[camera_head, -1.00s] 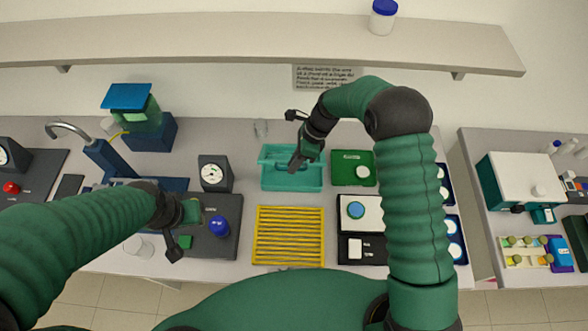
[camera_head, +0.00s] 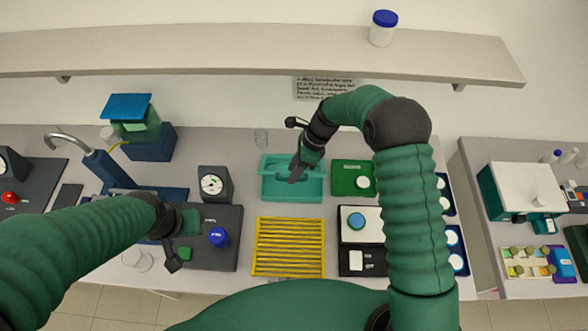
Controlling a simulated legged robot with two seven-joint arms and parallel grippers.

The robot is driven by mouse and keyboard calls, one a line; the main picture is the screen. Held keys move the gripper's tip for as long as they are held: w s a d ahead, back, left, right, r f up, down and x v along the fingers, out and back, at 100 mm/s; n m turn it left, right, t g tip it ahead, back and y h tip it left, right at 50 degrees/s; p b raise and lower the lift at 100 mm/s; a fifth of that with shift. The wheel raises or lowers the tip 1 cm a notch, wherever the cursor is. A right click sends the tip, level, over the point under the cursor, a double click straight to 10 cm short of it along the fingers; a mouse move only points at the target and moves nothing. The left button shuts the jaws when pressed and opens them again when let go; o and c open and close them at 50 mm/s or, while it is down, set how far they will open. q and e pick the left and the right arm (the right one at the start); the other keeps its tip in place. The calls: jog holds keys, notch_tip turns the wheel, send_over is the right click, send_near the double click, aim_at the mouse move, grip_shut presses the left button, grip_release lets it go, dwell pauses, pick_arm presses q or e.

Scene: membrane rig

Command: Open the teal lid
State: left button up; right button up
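A teal box (camera_head: 275,192) stands on the bench left of the green pad. Its teal lid (camera_head: 280,163) shows as the top surface, and I cannot tell whether it is fully seated. My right gripper (camera_head: 294,150) is over the box with its fingers spread. The near finger covers the middle of the lid and the other finger is behind the box's back edge. I cannot tell whether it touches the lid. My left gripper (camera_head: 145,228) is open and empty over the dark plate at the left.
A yellow rack (camera_head: 289,247) lies in front of the box. A shelf (camera_head: 240,50) runs above.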

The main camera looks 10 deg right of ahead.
jog(key=shift+s+r, duration=0.15)
jog(key=shift+s, duration=0.05)
jog(key=b+v, duration=0.1)
jog(key=v, duration=0.2)
jog(key=b+v, duration=0.1)
jog(key=v, duration=0.2)
jog(key=shift+w+d+b, duration=0.2)
jog(key=shift+w+b, duration=0.05)
jog(key=shift+b, duration=0.1)
jog(key=s+b+v, duration=0.1)
jog(key=b+v, duration=0.1)
jog(key=v, duration=0.8)
jog(key=shift+w+r, duration=0.3)
jog(key=shift+w, duration=0.1)
jog(key=shift+s, duration=0.1)
